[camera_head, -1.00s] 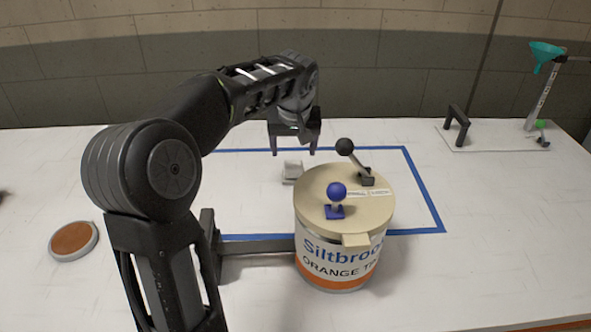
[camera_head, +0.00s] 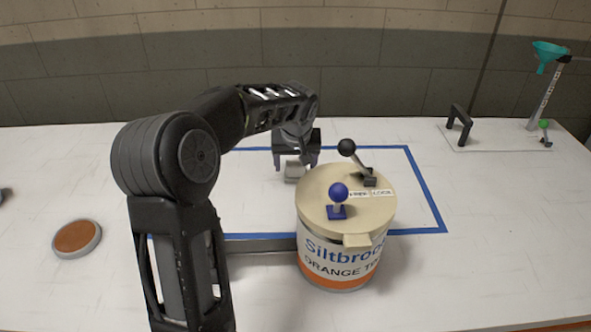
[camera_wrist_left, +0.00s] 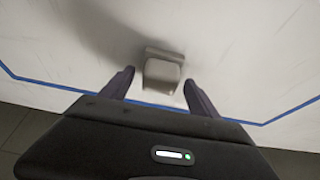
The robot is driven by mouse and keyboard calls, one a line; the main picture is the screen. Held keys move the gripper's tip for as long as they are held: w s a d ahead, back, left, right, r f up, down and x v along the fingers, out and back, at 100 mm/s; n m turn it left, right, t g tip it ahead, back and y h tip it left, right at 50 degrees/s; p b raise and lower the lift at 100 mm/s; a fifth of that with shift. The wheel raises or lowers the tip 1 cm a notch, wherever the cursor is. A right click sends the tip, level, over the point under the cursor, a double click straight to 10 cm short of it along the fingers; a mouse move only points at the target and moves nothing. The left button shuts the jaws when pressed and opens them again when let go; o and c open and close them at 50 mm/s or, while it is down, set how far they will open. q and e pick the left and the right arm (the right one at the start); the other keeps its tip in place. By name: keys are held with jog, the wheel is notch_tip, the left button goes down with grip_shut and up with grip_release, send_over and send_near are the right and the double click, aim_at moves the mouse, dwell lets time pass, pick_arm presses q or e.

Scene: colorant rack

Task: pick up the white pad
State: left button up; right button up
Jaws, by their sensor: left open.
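The white pad (camera_head: 294,172) is a small pale block on the white table, inside the blue taped outline and just behind the can. In the left wrist view the pad (camera_wrist_left: 161,75) lies ahead of and between the two fingertips. My left gripper (camera_head: 295,165) is open and points down right over the pad, with one finger to each side of it. In the left wrist view the open gripper (camera_wrist_left: 158,80) holds nothing. I cannot tell whether the fingers touch the pad. My right gripper is not in view.
The Siltbrook can (camera_head: 340,262) stands close in front of the pad, with a blue knob (camera_head: 338,192) and a black lever (camera_head: 357,160) on its lid. A brown disc (camera_head: 77,238) lies at left.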

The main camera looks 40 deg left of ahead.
aim_at(295, 162)
pick_arm(q)
jog(key=shift+w+a+f, duration=0.1)
jog(key=shift+f, duration=0.2)
dwell(0.4)
jog(key=c, duration=1.4)
jog(key=shift+c, duration=0.2)
jog(key=shift+r, duration=0.1)
notch_tip(295, 162, up, 10)
jog(key=shift+f, duration=0.1)
